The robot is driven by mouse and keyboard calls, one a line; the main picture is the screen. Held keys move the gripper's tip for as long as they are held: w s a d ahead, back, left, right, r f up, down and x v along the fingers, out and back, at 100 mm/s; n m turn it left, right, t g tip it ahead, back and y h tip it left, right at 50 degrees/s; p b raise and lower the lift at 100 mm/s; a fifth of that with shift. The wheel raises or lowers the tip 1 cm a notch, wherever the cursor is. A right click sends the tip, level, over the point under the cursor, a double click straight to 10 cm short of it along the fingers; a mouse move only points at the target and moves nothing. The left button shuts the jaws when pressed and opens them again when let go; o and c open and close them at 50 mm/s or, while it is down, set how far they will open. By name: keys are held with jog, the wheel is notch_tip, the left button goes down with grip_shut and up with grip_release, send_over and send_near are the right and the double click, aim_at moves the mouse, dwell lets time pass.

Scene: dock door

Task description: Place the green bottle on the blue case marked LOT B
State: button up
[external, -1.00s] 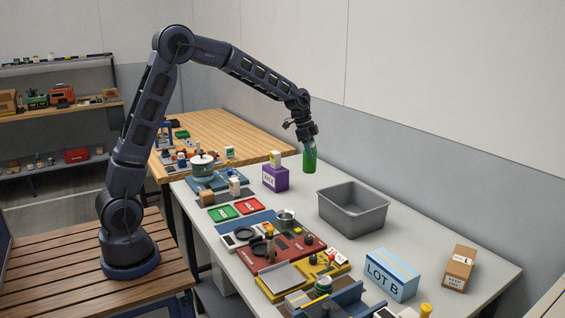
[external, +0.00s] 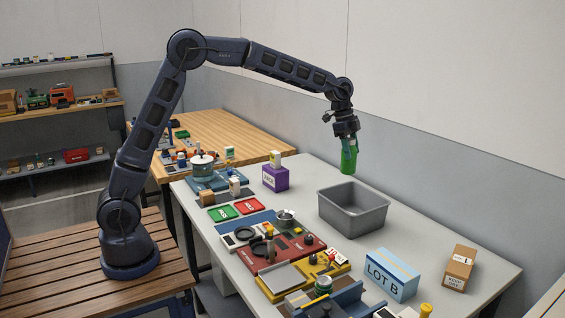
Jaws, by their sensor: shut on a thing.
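The green bottle (external: 348,162) hangs upright below my gripper (external: 348,146), which is shut on its upper part. The bottle is in the air, in line with the back edge of the grey bin in this view. The blue case marked LOT B (external: 392,275) stands on the grey table, to the right of the bin and nearer the camera. Its light blue top looks bare. My gripper and the bottle are well up and to the left of the case in the picture, apart from it.
The open grey bin (external: 352,222) stands between bottle and case. A brown carton (external: 459,268) stands right of the case. A purple box (external: 275,178) with a small item on top is at the left. Red and yellow trays (external: 305,276) with several parts crowd the front.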

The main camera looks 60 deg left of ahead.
jog(key=s+d+r+m, duration=0.2)
jog(key=s+d, duration=0.1)
jog(key=d, duration=0.8)
jog(key=s+d+r+m+g, duration=0.1)
jog(key=s+d, duration=0.2)
jog(key=d, duration=0.8)
jog(key=s+d+r+m, duration=0.2)
jog(key=s+d, duration=0.1)
jog(key=d, duration=0.7)
notch_tip(320, 180, down, 20)
jog(key=shift+w+d+r, duration=0.1)
jog(key=shift+w+d, duration=0.05)
jog(key=o, duration=1.1)
jog(key=shift+f, duration=0.2)
jog(key=shift+o, duration=0.2)
jog(key=shift+r, duration=0.15)
